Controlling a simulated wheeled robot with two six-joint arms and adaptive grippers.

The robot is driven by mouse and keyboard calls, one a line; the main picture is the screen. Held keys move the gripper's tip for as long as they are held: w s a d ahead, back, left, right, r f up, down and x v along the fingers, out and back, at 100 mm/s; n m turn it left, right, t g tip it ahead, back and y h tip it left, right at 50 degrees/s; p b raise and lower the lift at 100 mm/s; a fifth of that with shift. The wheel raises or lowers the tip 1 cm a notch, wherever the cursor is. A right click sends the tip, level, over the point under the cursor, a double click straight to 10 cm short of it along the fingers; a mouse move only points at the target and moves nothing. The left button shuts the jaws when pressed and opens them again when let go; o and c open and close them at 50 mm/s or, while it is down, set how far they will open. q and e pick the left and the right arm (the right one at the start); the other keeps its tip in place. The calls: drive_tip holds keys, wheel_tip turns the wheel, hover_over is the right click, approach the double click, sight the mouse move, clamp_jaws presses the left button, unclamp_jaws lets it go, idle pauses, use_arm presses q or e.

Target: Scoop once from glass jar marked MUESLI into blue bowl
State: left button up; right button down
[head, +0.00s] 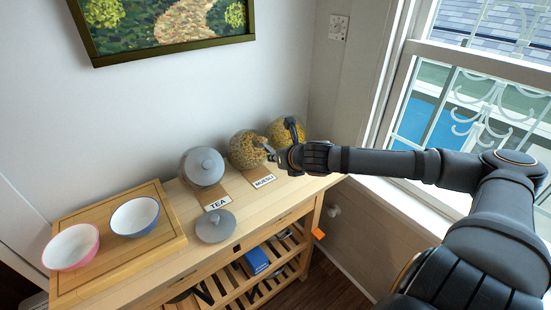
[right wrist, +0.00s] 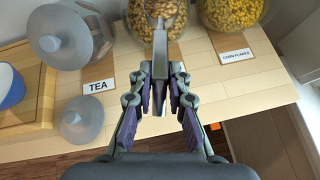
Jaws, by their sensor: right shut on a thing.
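The glass jar (head: 243,147) of muesli stands on the wooden table behind the MUESLI label (head: 264,181); it also shows at the top of the right wrist view (right wrist: 142,26). My right gripper (right wrist: 159,78) is shut on the grey handle of a scoop (right wrist: 159,45). The scoop's head points to the jar's mouth and seems to have muesli in it; whether it is inside the jar I cannot tell. In the head view my right gripper (head: 275,152) is at the jar's right side. The blue bowl (head: 135,216) looks empty, on a wooden board at the left. My left gripper is out of view.
A lidded TEA jar (head: 203,168) stands left of the muesli. A CORN FLAKES jar (right wrist: 232,12) stands close on its right. A loose grey lid (head: 215,226) lies near the front edge. A pink bowl (head: 70,247) shares the board (head: 165,238). A window is at the right.

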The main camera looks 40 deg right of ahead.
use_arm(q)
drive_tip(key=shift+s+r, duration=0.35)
use_arm(e)
drive_tip(key=shift+s+r, duration=0.25)
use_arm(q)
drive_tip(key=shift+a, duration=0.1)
use_arm(e)
drive_tip(key=shift+r+t+p, duration=0.4)
drive_tip(key=shift+r+p, duration=0.25)
drive_tip(key=shift+p, duration=0.35)
drive_tip(key=shift+r+n+t+h+p, duration=0.3)
drive_tip(key=shift+r+n+t+h, duration=0.15)
drive_tip(key=shift+r+t, duration=0.35)
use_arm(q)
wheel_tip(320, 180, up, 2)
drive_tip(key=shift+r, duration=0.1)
